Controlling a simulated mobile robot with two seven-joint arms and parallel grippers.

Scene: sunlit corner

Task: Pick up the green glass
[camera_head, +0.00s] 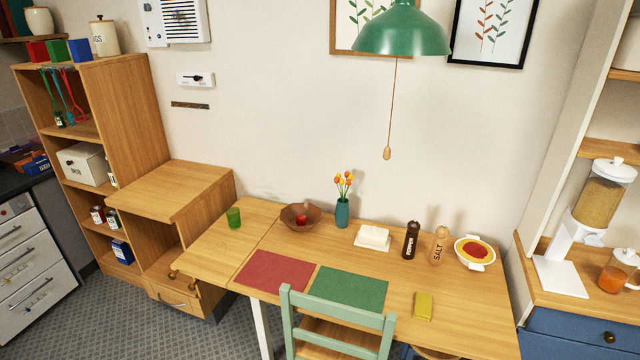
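The green glass (234,218) stands upright on the left part of the wooden table (215,250), to the left of a brown bowl. It is small, and I cannot tell whether anything is in it. Nothing touches it and nothing hides it. Neither of my grippers shows in the head view.
A green chair (337,322) stands at the front. A green lamp (403,30) hangs above.

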